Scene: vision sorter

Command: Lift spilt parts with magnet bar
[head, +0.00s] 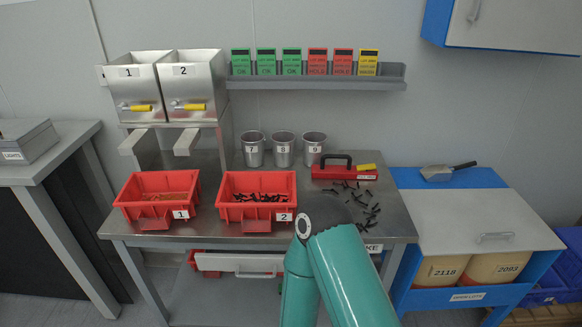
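The red magnet bar (326,173) with a black handle and a yellow tab lies at the back right of the steel bench (215,238). Black spilt parts (373,209) are scattered on the bench in front of it and to its right. Some may be hidden behind one of my arms, whose teal links rise from the bottom edge over the bench front. I cannot see a gripper on it. Neither my left nor my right gripper shows.
Red bin 1 (130,197) holds brownish parts; red bin 2 (231,197) holds black parts. Metal cups 7 (252,139), 8 (284,139) and 9 (314,138) stand behind. Steel hoppers (142,91) are at the back left. A scoop (440,174) lies on the blue cabinet at right.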

